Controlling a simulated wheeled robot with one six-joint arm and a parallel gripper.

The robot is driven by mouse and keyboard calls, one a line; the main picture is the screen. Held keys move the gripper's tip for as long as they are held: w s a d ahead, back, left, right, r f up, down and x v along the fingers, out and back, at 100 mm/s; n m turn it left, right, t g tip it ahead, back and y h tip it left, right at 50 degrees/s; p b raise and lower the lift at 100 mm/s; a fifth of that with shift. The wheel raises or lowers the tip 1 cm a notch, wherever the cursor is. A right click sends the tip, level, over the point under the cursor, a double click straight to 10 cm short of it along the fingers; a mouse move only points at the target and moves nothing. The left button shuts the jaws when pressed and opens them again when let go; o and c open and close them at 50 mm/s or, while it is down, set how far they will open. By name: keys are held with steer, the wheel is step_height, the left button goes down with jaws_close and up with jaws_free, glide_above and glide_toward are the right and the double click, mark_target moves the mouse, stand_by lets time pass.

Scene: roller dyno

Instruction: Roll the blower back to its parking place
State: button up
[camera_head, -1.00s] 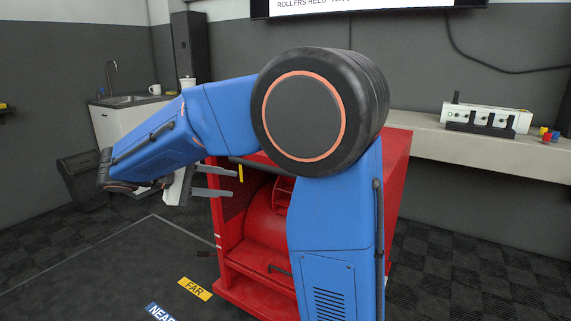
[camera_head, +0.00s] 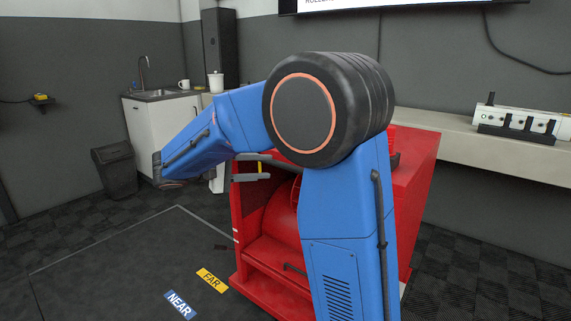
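The blower is a red box-shaped cabinet (camera_head: 415,185) with an open front, right of centre and partly hidden behind my blue arm. A rounded red housing (camera_head: 270,222) shows inside its front. My gripper (camera_head: 262,177) is at the upper left of that front, close to a dark bar along the top edge and a small yellow mark. One grey finger shows clearly. The other is not clearly seen, so I cannot tell its opening or whether it touches the bar. Floor labels FAR (camera_head: 212,280) and NEAR (camera_head: 179,304) lie left of the blower.
A dark floor plate with a pale outline (camera_head: 110,262) is open at the left. A bin (camera_head: 115,168) and a sink cabinet (camera_head: 165,125) stand behind. A wall bench (camera_head: 470,140) with a white device (camera_head: 520,122) is behind the blower at right.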

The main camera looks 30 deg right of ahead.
mark_target(282, 166)
steer(key=d, duration=0.2)
steer(key=d+f, duration=0.1)
steer(key=d, duration=0.5)
steer(key=shift+s+d+f, duration=0.2)
steer(key=shift+f, duration=0.05)
jaws_close()
